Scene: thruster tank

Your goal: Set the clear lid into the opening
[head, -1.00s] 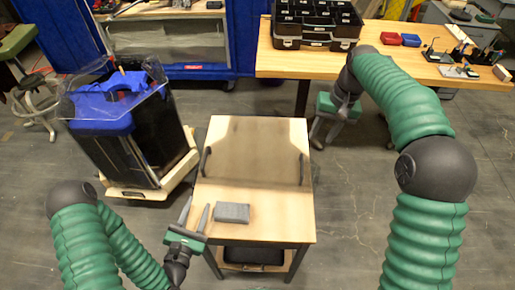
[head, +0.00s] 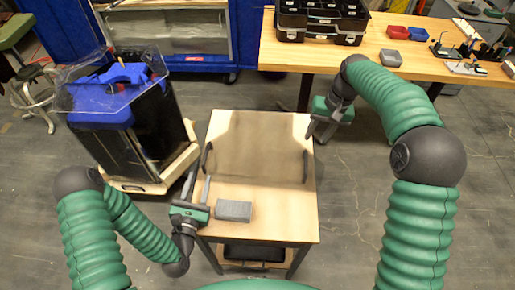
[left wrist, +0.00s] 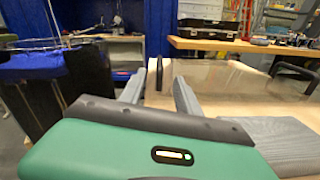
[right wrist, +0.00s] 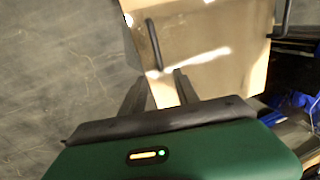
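The clear lid (head: 255,150) lies flat on the small wooden table, a see-through sheet with a black handle on each side. The left handle (head: 207,158) also shows in the left wrist view (left wrist: 158,74). The right handle (head: 305,166) also shows in the right wrist view (right wrist: 154,45). My left gripper (head: 200,170) is open, fingers apart, just short of the left handle. My right gripper (head: 315,138) is open and empty beside the table's right edge, near the right handle. The tank (head: 125,150), with dark clear walls and a blue thruster part (head: 105,98), stands left of the table.
A grey block (head: 233,211) lies on the table (head: 275,225) in front of the lid, close to my left gripper. The tank rests on a wooden dolly (head: 150,188). A workbench (head: 440,67) with an organizer case (head: 322,22) and small bins stands behind on the right.

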